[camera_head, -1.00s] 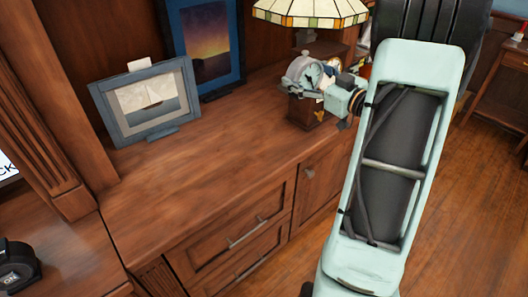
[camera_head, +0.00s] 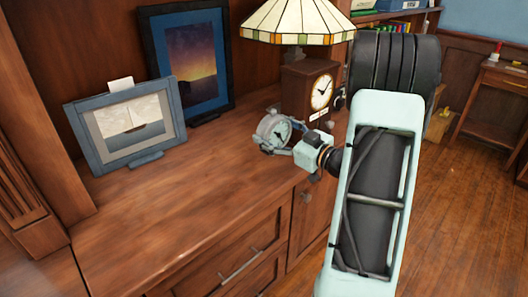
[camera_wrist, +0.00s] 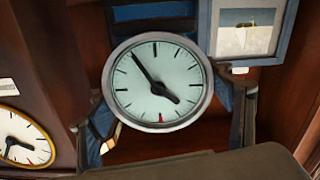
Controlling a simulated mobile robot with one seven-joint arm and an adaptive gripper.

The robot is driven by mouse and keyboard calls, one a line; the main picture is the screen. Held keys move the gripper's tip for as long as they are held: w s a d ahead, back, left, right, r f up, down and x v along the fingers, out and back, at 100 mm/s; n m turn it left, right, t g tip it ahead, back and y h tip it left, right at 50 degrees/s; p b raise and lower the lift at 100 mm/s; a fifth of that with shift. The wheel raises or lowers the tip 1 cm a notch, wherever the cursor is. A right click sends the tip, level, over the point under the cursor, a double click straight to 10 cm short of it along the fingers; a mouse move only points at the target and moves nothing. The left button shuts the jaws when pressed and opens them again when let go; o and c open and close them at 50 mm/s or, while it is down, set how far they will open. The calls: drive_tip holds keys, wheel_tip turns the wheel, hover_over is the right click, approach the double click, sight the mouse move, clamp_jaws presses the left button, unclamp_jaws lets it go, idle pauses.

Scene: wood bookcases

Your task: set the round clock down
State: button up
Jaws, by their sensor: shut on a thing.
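The round clock (camera_head: 274,130) has a silvery grey rim and a pale face. In the wrist view it fills the middle (camera_wrist: 150,75), its face toward the camera, with a finger at each side. My gripper (camera_head: 284,143) is shut on it. In the head view the clock is over the wooden cabinet top (camera_head: 190,190), left of and in front of the box-shaped wooden clock (camera_head: 298,88). I cannot tell whether its underside touches the wood. My gripper hides part of its lower edge.
A stained-glass lamp (camera_head: 300,18) stands behind the clocks. The wooden clock's face shows at left in the wrist view (camera_wrist: 22,140). The cabinet top's front left is bare.

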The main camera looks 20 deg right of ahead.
drive_tip(key=shift+w+a+f, duration=0.4)
drive_tip(key=shift+a+f, duration=0.2)
drive_tip(key=shift+f, duration=0.1)
drive_tip(key=f, duration=0.1)
drive_tip(key=f+b, duration=0.1)
drive_tip(key=a+f, duration=0.1)
drive_tip(key=f, duration=0.1)
drive_tip(key=shift+w+a+b, duration=0.1)
drive_tip(key=shift+w+b, duration=0.25)
drive_tip(key=shift+b, duration=0.05)
drive_tip(key=shift+f, duration=0.25)
drive_tip(key=shift+f, duration=0.15)
drive_tip(key=o, duration=1)
drive_tip(key=shift+f, duration=0.15)
drive_tip(key=o, duration=0.5)
